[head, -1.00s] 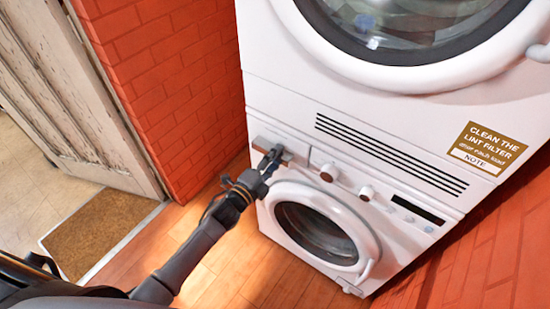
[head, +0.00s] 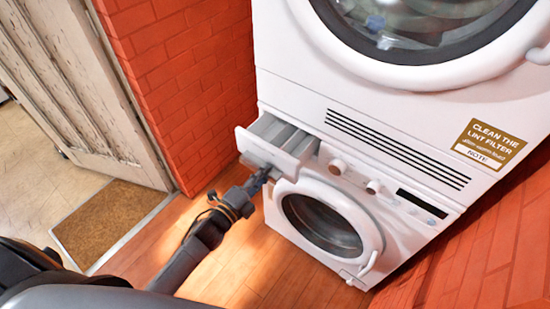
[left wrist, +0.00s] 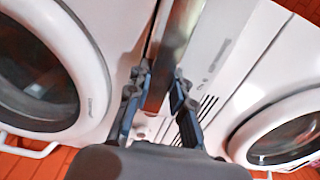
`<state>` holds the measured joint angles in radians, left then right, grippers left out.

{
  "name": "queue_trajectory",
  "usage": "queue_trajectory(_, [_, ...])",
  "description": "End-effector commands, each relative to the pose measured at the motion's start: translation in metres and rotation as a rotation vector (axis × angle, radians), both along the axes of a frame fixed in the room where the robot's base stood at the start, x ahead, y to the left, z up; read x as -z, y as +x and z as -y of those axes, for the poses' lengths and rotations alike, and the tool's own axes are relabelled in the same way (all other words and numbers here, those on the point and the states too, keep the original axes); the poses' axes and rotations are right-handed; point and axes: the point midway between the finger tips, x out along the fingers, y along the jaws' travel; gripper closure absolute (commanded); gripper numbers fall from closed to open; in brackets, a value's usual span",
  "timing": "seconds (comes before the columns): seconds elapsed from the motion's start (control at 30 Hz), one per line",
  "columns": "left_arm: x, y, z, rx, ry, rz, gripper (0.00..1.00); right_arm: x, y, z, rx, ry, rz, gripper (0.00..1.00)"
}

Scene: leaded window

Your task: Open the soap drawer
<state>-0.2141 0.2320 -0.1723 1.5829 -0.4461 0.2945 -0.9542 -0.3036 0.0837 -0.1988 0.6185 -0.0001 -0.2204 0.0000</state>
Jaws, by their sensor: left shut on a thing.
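The soap drawer (head: 270,154) is at the upper left of the lower white machine. It stands pulled out in the head view, with its grey inner compartments showing from above. My left gripper (head: 264,175) is at the drawer's front, low on its face. In the left wrist view, my left gripper (left wrist: 160,88) has its two dark fingers on either side of a grey drawer handle (left wrist: 168,60), shut on it. The gripper hides part of the handle in the head view. My right gripper is not in view.
The lower machine's round door (head: 325,222) is closed, right of my left gripper. Two knobs (head: 338,167) sit beside the drawer. A second machine (head: 410,40) is stacked above. A brick wall (head: 190,80) stands left, with a doormat (head: 105,222) by a worn door (head: 75,90).

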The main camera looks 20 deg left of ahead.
Motion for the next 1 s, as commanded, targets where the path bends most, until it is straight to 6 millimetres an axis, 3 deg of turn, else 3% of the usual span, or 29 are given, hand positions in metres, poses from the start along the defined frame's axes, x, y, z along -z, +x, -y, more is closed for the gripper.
queue_trajectory(0.03, [0.003,-0.016,-0.006,-0.004,0.005,-0.015,1.0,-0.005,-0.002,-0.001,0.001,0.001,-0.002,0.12])
queue_trajectory(0.2, [0.005,-0.052,-0.019,-0.004,0.004,-0.016,1.0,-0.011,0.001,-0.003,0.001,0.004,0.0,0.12])
queue_trajectory(0.4, [0.006,-0.079,-0.029,-0.004,0.004,-0.014,1.0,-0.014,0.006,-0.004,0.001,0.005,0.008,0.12])
queue_trajectory(0.9, [0.007,-0.088,-0.031,-0.002,0.005,-0.015,1.0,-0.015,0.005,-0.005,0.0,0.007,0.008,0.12])
queue_trajectory(0.93, [0.007,-0.088,-0.031,-0.002,0.005,-0.015,0.73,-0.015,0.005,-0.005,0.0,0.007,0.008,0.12])
queue_trajectory(1.0, [0.007,-0.088,-0.031,-0.002,0.005,-0.015,0.58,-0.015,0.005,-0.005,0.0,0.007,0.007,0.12])
